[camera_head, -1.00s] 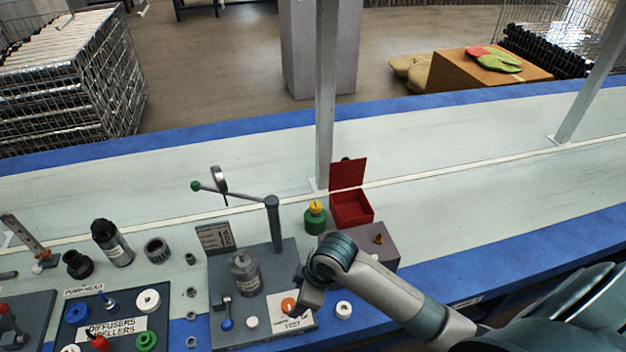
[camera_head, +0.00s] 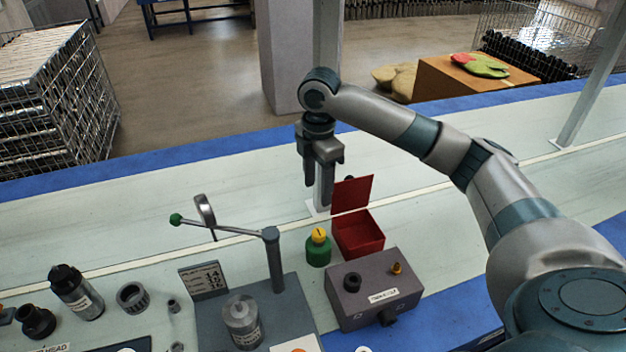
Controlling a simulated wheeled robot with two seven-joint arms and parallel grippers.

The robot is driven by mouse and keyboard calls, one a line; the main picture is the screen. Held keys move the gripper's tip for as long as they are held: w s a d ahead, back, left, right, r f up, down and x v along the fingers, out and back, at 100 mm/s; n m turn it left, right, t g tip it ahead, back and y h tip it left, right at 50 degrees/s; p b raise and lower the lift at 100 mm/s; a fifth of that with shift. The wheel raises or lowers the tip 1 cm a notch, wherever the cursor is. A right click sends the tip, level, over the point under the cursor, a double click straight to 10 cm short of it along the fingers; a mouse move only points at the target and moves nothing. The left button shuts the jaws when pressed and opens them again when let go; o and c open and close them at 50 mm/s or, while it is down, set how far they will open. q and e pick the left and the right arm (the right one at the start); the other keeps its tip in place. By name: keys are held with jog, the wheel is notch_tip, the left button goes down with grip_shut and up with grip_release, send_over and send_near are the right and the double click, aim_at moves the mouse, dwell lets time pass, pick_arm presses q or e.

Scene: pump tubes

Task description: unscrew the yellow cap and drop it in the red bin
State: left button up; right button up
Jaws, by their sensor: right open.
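The yellow cap (camera_head: 319,234) sits on top of a short green bottle (camera_head: 318,252) that stands upright on the bench. The red bin (camera_head: 359,236) is just right of the bottle, with its lid raised at the back; the part of its inside that shows looks empty. My right gripper (camera_head: 318,194) points down above and behind the bottle and bin, in front of the post. Its fingers are open and hold nothing, and they are apart from the cap. My left gripper is not in the view.
A grey box (camera_head: 374,286) with a dark knob and a small yellow knob stands right in front of the bin. A lever stand (camera_head: 273,262) with a green-tipped arm is left of the bottle. A grey post (camera_head: 328,130) rises behind. The bench right of the bin is clear.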

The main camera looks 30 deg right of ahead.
aim_at(319, 232)
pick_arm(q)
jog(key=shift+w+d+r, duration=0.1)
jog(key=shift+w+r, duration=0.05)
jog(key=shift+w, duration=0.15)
pick_arm(e)
jog(key=shift+w+d+r, duration=0.1)
jog(key=shift+d+r, duration=0.2)
jog(key=shift+r, duration=0.1)
jog(key=shift+f, duration=0.15)
notch_tip(319, 232, down, 16)
jog(key=shift+f+p, duration=0.25)
jog(key=shift+p, duration=0.25)
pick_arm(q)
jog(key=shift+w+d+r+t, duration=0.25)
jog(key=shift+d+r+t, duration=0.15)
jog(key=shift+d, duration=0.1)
pick_arm(e)
jog(key=shift+f, duration=0.35)
jog(key=c, duration=1.1)
jog(key=shift+o, duration=0.8)
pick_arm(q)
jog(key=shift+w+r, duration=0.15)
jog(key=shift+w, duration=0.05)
pick_arm(e)
jog(key=c, duration=0.3)
